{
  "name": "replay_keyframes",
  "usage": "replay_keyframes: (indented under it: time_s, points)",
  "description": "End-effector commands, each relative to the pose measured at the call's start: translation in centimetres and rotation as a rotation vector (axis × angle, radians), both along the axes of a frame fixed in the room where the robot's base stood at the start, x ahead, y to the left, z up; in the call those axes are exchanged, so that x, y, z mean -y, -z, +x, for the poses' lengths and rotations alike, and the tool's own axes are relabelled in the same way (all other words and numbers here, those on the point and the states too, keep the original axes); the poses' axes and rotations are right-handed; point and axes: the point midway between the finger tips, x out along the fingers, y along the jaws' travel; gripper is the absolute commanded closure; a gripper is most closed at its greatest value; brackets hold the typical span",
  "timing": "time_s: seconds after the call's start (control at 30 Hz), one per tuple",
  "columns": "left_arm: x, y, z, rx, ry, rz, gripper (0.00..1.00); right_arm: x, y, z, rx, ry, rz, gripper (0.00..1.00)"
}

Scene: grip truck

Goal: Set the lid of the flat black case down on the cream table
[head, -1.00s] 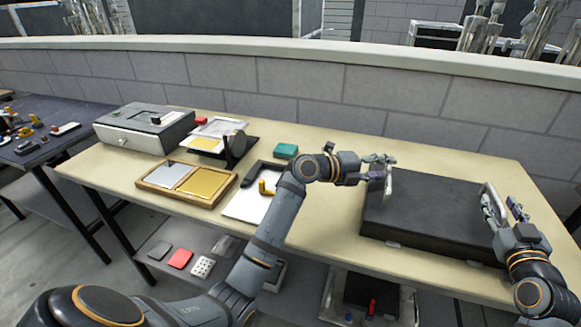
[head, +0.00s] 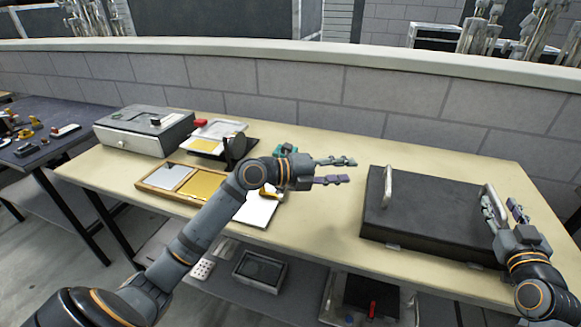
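The flat black case (head: 430,216) lies on the right part of the cream table (head: 320,160). Its dark lid is down on it, with a pale upright handle (head: 388,187) at the left end and another handle (head: 489,198) at the right end. My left gripper (head: 345,171) is open and empty, to the left of the case and apart from the left handle. My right gripper (head: 505,207) is at the right handle with its fingers spread to either side; I cannot tell whether they touch it.
A grey box (head: 145,132) stands at the table's far left. A wooden tray (head: 150,182) with silver and yellow plates lies in front of it. A green block (head: 279,150) is partly hidden by my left arm. A shelf below holds bins. A low block wall runs behind.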

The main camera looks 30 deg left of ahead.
Motion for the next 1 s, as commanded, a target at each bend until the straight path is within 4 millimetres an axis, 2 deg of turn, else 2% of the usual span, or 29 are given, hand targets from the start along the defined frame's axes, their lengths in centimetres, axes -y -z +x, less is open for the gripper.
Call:
replay_keyframes:
  time_s: [0.27, 0.37, 0.6, 0.7, 0.83, 1.0]
  points:
    - [-0.1, 0.0, -0.2, 0.000, 0.001, -0.001, 0.63, 0.2, 0.1, -0.6, -0.001, 0.001, -0.001, 0.62]
    - [-0.1, 0.0, -0.2, 0.000, 0.001, -0.001, 0.63, 0.5, 0.1, -2.4, 0.000, 0.000, -0.003, 0.62]
    - [-0.1, 0.0, -0.1, 0.000, 0.001, -0.001, 0.63, 1.9, 0.2, -8.3, -0.003, 0.000, -0.010, 0.62]
    - [-0.1, 0.0, -0.1, 0.000, 0.001, -0.001, 0.63, 2.2, 0.1, -10.1, -0.002, -0.001, -0.009, 0.62]
    - [-0.1, 0.0, -0.1, 0.000, 0.001, -0.001, 0.63, 2.5, 0.1, -11.3, -0.001, 0.000, -0.004, 0.62]
    - [-0.1, 0.0, -0.1, 0.000, 0.001, -0.001, 0.63, 2.6, 0.0, -11.8, 0.001, -0.001, 0.000, 0.62]
